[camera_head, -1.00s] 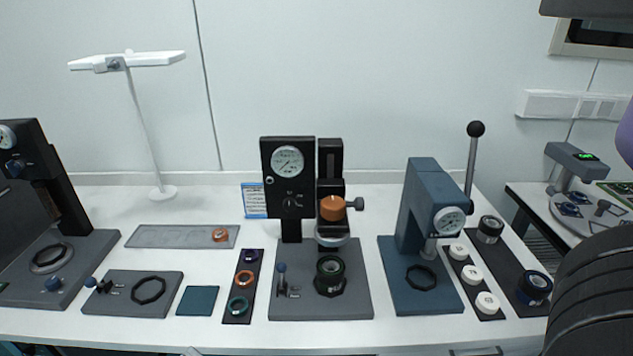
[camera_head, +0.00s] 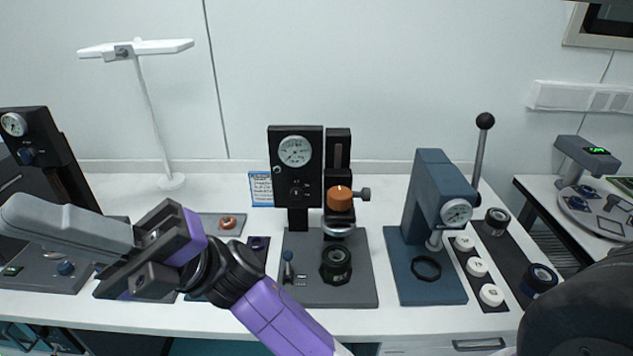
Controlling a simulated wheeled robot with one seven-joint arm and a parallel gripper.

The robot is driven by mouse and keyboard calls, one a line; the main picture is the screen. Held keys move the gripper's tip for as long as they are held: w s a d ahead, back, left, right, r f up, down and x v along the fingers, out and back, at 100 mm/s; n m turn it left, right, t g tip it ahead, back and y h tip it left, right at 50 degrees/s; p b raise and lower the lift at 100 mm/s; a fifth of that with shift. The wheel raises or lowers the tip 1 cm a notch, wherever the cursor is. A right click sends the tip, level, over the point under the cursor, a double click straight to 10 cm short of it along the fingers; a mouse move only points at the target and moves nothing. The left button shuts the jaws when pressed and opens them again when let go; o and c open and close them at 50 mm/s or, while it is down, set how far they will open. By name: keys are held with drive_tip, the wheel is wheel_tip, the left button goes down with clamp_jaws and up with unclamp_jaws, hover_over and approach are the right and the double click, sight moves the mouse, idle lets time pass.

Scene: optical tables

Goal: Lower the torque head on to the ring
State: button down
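The torque tester stands mid-bench, with a dial gauge (camera_head: 295,151) on its black housing and a black slide column beside it. Its torque head (camera_head: 338,231) is a pale round piece under the carriage, which carries an orange knob (camera_head: 339,198) and a dark side knob (camera_head: 363,194). The head is raised, with a gap above the dark ring (camera_head: 336,265) on the tester's base plate (camera_head: 300,298). My gripper (camera_head: 140,250) is at the left, well away from the tester, pointing left.
A small lever (camera_head: 288,266) stands on the base plate's left side. A blue-grey press (camera_head: 430,210) with a long handle is to the right, beside white caps (camera_head: 477,267). A white lamp (camera_head: 150,110) stands at the back left. My arm covers much of the left bench.

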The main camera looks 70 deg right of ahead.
drive_tip(key=w+d+f+n+g+h, duration=0.25)
drive_tip(key=d+f+h, duration=0.35)
drive_tip(key=d+h, duration=0.35)
drive_tip(key=w+d+f+n+g+h, duration=0.25)
drive_tip(key=d+f+h, duration=0.25)
drive_tip(key=d+h, duration=0.45)
drive_tip(key=s+d+r+m+g+h, duration=0.1)
drive_tip(key=s+d+h, duration=0.3)
drive_tip(key=d, duration=0.9)
drive_tip(key=s+d+r+m+g+h, duration=0.1)
drive_tip(key=s+d+h, duration=0.4)
drive_tip(key=d, duration=0.8)
drive_tip(key=shift+s+r+m, duration=0.4)
drive_tip(key=shift+s+m, duration=0.3)
drive_tip(key=shift+s, duration=0.35)
